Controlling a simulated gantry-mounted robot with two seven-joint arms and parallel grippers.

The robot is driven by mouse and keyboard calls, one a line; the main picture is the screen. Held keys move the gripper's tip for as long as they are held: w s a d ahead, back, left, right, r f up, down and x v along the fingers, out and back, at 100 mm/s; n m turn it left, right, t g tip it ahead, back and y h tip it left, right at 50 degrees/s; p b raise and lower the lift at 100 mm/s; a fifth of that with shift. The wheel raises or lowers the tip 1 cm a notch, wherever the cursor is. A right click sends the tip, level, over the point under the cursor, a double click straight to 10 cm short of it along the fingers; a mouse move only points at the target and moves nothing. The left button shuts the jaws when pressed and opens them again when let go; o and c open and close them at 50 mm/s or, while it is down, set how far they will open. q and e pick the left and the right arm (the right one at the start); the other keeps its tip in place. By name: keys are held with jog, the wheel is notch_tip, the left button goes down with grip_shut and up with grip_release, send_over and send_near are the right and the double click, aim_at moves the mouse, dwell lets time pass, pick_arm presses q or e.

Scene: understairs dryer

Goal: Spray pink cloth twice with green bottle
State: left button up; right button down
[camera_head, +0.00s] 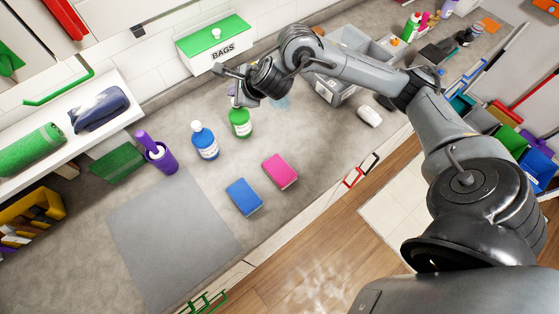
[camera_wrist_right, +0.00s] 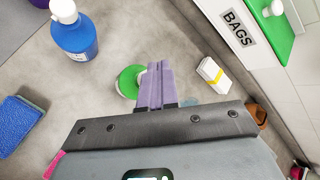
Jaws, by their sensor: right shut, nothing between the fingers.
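The green bottle (camera_head: 240,123) stands upright on the grey counter, to the right of a blue bottle (camera_head: 205,142). The pink cloth (camera_head: 280,171) lies folded flat nearer the counter's front edge. In the right wrist view only a sliver of pink (camera_wrist_right: 53,164) shows at the lower left. My right gripper (camera_head: 232,91) is above the green bottle in the head view, shut and empty. Its purple fingers (camera_wrist_right: 158,68) are together in the wrist view and partly hide the green bottle (camera_wrist_right: 129,82). I cannot tell whether they touch it. My left gripper is out of view.
A blue cloth (camera_head: 244,197) lies beside the pink one. A purple pot with a brush (camera_head: 160,157) stands left of the bottles. A green-lidded BAGS box (camera_head: 214,45) is behind, and a grey sink (camera_head: 334,91) is right. A grey mat (camera_head: 172,240) is front left.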

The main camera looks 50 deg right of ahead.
jog(key=shift+r, duration=0.2)
jog(key=shift+r+p, duration=0.45)
jog(key=shift+r, duration=0.05)
notch_tip(320, 180, up, 5)
jog(key=p, duration=0.3)
jog(key=shift+p, duration=0.4)
dwell(1.8)
